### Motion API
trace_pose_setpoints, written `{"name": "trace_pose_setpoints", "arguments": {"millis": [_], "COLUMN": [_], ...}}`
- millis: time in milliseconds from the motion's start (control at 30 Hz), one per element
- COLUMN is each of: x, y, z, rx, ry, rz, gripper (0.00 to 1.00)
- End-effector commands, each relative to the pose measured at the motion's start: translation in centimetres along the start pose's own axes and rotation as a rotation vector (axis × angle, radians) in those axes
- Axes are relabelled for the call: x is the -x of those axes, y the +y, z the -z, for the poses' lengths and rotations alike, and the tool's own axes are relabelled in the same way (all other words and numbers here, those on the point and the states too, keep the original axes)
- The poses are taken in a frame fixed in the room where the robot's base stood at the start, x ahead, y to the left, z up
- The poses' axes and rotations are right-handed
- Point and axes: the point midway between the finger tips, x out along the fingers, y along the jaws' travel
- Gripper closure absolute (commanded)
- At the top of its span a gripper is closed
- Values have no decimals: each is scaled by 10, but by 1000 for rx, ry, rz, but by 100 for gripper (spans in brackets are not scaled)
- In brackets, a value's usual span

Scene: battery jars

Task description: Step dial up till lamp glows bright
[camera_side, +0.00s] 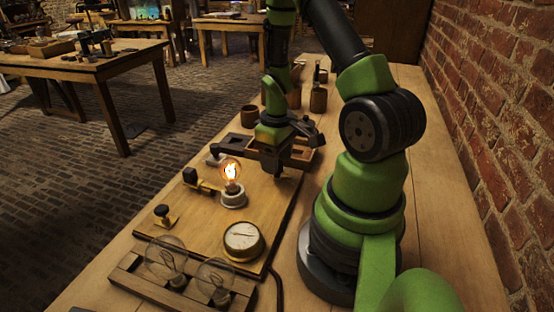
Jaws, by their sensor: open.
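The lamp (232,178) is a clear bulb in a white socket on the wooden board (195,228). Its filament glows bright orange-white. A round gauge (243,240) with a pale face sits on the board in front of the lamp; its reading is too small to tell. My gripper (280,174) points down over the far right part of the board, behind and right of the lamp. It is open, with no object visible in it. I cannot make out the dial; it may be hidden behind my gripper.
A wooden rack (180,284) with two unlit bulbs lies at the near edge. Brass terminals (165,215) stand left of the lamp. A dark-edged wooden tray (238,146) and several brown jars (318,98) are behind my gripper. A brick wall (500,110) bounds the right.

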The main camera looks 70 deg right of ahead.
Motion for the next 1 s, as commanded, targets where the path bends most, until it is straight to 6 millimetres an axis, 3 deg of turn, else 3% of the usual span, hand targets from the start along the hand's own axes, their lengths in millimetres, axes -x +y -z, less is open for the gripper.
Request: {"name": "trace_pose_setpoints", "arguments": {"millis": [400,633,1000], "x": [-9,-8,-8], "y": [0,0,0], "z": [0,0,0], "rx": [0,0,-62], "ry": [1,1,0], "rz": [-1,-1,-1], "gripper": [43,92,92]}}
